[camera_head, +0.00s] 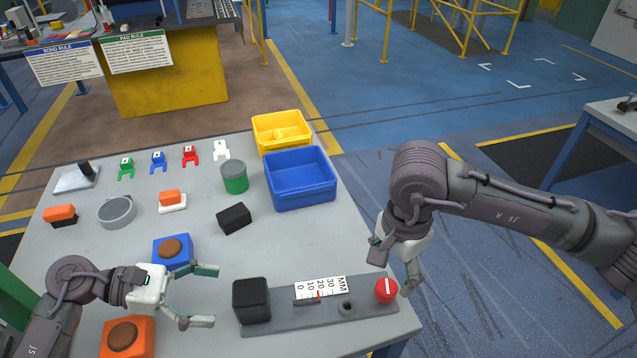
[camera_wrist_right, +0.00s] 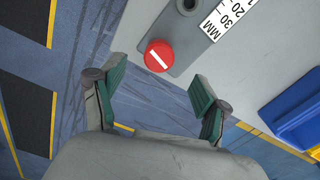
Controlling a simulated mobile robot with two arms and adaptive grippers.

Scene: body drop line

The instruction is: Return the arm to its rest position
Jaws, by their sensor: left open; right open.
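My right gripper (camera_head: 393,266) is open and empty beside the right edge of the table, close to the red knob with a white bar (camera_head: 386,290). In the right wrist view the red knob (camera_wrist_right: 159,55) lies ahead of the open fingers (camera_wrist_right: 160,95), with nothing between them. My left gripper (camera_head: 212,293) is open and empty over the front left of the table, its fingers pointing right. It is between the blue block with a brown disc (camera_head: 172,250), the orange block with a brown disc (camera_head: 127,337) and the black block (camera_head: 251,300).
The grey table (camera_head: 70,235) holds a millimetre gauge (camera_head: 320,288), a blue bin (camera_head: 300,180), a yellow bin (camera_head: 282,132), a green-and-grey can (camera_head: 234,177), a round grey tin (camera_head: 117,211) and several coloured clips.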

